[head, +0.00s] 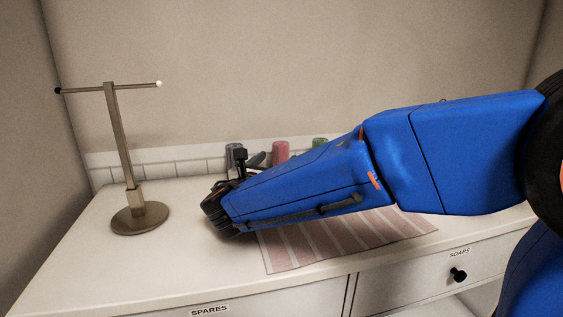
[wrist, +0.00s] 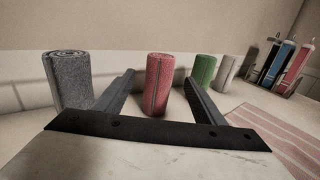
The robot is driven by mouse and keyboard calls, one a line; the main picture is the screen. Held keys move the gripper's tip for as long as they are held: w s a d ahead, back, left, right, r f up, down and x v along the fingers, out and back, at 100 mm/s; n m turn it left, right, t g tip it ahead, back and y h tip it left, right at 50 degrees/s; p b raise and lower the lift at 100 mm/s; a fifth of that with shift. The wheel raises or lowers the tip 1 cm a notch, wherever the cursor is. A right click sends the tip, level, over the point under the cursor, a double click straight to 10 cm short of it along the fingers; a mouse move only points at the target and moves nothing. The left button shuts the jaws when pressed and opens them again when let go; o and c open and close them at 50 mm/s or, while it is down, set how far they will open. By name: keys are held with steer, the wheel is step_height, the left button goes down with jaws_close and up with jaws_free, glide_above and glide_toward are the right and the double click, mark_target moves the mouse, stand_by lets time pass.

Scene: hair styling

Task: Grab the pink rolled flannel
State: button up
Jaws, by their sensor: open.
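The pink rolled flannel (wrist: 159,84) stands upright in the wrist view, between and beyond the fingers of my gripper (wrist: 160,95). My gripper is open, with nothing between its fingers that I can see being held. In the head view the flannel's top (head: 281,150) shows above my blue arm, which hides its lower part. My gripper (head: 215,210) is at the left end of the arm in the head view, and its fingers are largely hidden there.
A grey roll (wrist: 68,80) stands left of the pink one. A green roll (wrist: 204,72) and a pale roll (wrist: 227,72) stand to the right, near a rack (wrist: 285,65). A striped mat (head: 340,240) lies on the counter. A metal stand (head: 140,216) is at the left.

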mark_target(278, 156)
steer(key=shift+x, duration=2.5)
steer(key=shift+r, duration=0.15)
steer(key=c, duration=1.2)
